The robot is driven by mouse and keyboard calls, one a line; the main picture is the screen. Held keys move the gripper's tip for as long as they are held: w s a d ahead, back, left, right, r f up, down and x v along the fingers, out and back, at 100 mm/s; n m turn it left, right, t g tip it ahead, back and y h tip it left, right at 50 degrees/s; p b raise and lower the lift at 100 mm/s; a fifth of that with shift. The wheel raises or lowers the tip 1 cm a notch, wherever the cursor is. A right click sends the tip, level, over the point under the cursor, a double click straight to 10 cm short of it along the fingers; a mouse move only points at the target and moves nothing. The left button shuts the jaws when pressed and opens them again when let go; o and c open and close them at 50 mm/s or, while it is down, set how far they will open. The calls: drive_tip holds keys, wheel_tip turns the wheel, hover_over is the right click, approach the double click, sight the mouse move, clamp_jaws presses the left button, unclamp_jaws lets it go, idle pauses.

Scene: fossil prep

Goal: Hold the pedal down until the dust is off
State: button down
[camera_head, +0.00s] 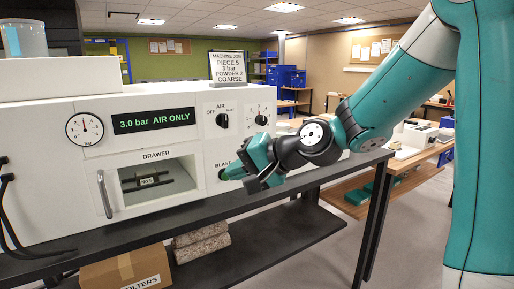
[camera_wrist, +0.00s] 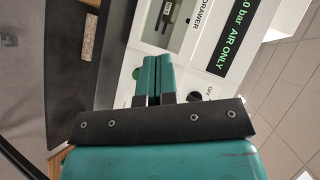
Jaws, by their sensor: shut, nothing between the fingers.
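No foot pedal shows in either view. A white blasting cabinet (camera_head: 50,145) stands on a dark bench. Its display (camera_head: 152,119) reads "3.0 bar AIR ONLY". A green button (camera_head: 222,174) sits under the word BLAST, partly covered by my gripper (camera_head: 228,173). My gripper is shut and empty, its fingertips at the cabinet front beside that button; I cannot tell whether they touch it. A dark piece labelled "NO 5" (camera_head: 147,181) lies behind the drawer opening.
The AIR knob (camera_head: 222,120) and another dial (camera_head: 262,120) are above my gripper. A pressure gauge (camera_head: 85,129) is at left. The drawer handle (camera_head: 105,194) stands out. A job card (camera_head: 227,67) stands on top. A FILTERS box (camera_head: 125,270) is below the bench.

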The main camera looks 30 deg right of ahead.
drive_tip(key=s+a+f+n+g+h, duration=0.1)
drive_tip(key=s+a+n+g, duration=0.2)
drive_tip(key=s+n, duration=0.2)
drive_tip(key=s+a+f+n+g+h, duration=0.1)
drive_tip(key=s+n, duration=0.4)
drive_tip(key=s, duration=0.5)
drive_tip(key=s+a+f+n+g+h, duration=0.1)
drive_tip(key=s+a+f+n+g, duration=0.2)
drive_tip(key=s+g, duration=0.3)
drive_tip(key=shift+s+a+n+h, duration=0.3)
drive_tip(key=shift+s+a+n, duration=0.55)
drive_tip(key=shift+s, duration=0.35)
